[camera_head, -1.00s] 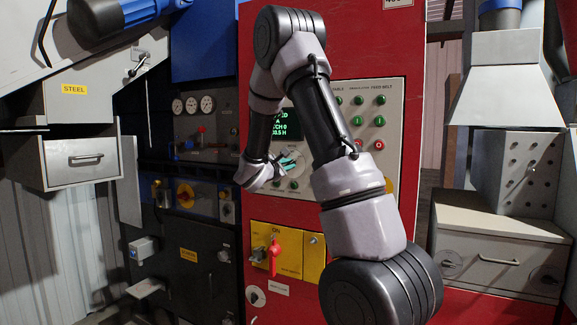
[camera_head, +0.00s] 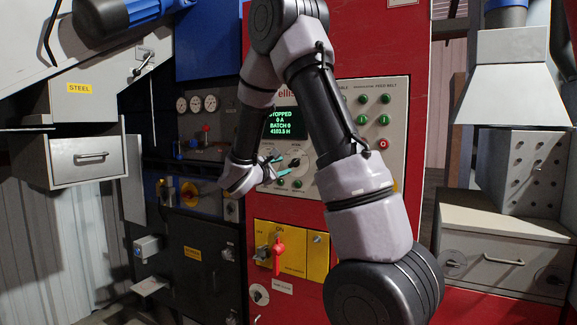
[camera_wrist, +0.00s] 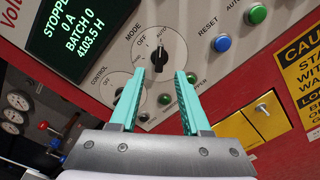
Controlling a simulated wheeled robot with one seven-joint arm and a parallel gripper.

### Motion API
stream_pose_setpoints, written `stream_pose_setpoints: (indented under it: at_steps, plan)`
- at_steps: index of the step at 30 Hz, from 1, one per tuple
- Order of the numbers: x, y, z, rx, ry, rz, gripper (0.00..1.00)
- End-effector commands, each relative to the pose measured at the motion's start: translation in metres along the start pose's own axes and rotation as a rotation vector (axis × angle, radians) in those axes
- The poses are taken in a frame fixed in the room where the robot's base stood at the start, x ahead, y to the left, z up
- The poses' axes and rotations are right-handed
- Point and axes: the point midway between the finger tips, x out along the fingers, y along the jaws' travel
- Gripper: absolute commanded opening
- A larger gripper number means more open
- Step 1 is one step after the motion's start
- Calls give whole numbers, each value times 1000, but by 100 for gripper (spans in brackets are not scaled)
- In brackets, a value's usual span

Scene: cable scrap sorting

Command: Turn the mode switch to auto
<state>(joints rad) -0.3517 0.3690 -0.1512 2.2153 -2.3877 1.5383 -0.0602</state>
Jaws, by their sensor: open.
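The mode switch is a black knob on a round white dial (camera_wrist: 160,58), on the light control panel. It also shows in the head view (camera_head: 295,162), partly beside my fingers. In the wrist view it sits between and just beyond the tips of my gripper (camera_wrist: 159,76), whose two teal fingers are open and empty. Its dial carries OFF and AUTO labels; the pointer's exact setting is hard to read. In the head view my gripper (camera_head: 276,172) points at the panel from the left. I cannot tell whether a finger touches the knob.
A control dial (camera_wrist: 124,92) is close to the left finger. A green-lettered screen (camera_wrist: 68,30) reads STOPPED. Blue (camera_wrist: 222,43) and green (camera_wrist: 257,14) buttons are to the right. A yellow plate with a red handle (camera_head: 278,250) is below the panel.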

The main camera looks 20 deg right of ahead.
Motion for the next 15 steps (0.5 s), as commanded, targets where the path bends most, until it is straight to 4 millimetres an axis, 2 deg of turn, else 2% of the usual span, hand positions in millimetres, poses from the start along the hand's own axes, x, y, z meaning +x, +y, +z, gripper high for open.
stream_pose_setpoints:
  at_steps: [3,6,15]
  plan:
    - [-18,0,0,0,2,1,47]
    - [-25,0,0,0,0,0,47]
    - [-29,0,0,0,0,-1,47]
